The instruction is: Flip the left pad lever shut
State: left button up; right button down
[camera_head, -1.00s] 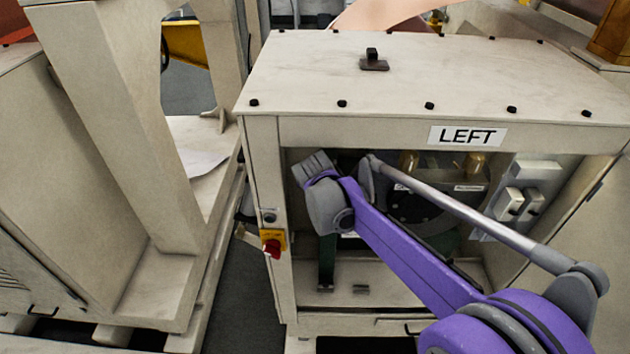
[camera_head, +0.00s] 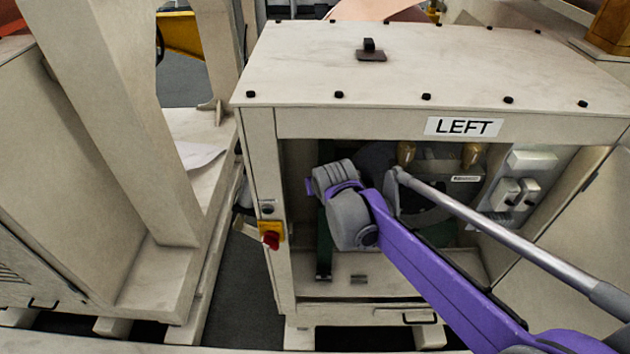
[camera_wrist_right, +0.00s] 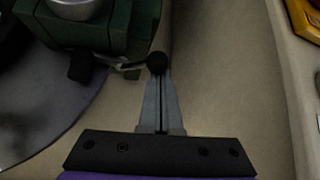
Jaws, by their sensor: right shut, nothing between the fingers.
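A lever with a round black knob (camera_wrist_right: 158,62) shows in the right wrist view. Its thin metal rod (camera_wrist_right: 122,64) runs left to a dark green block (camera_wrist_right: 95,25). My right gripper (camera_wrist_right: 159,80) is shut and empty, its grey fingertips right at the knob. The knob covers the very tips, and I cannot tell whether they touch it. In the head view my purple right arm reaches into the open cabinet (camera_head: 290,122) labelled LEFT (camera_head: 463,126). There the lever and my right fingers are hidden behind the wrist. My left gripper is not in view.
The cabinet's side walls and top bound the opening. A yellow and red switch (camera_head: 271,235) sits on its left front post. Brass fittings (camera_head: 471,156) and a grey switch box (camera_head: 516,190) are inside at right. Another frame (camera_head: 130,130) stands at left, across a narrow gap.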

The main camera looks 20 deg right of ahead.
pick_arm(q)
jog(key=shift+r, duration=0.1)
pick_arm(e)
jog(key=shift+s+d, duration=0.15)
jog(key=shift+s, duration=0.4)
jog(key=shift+s+f, duration=0.1)
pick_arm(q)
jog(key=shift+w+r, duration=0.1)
pick_arm(e)
jog(key=shift+d, duration=0.1)
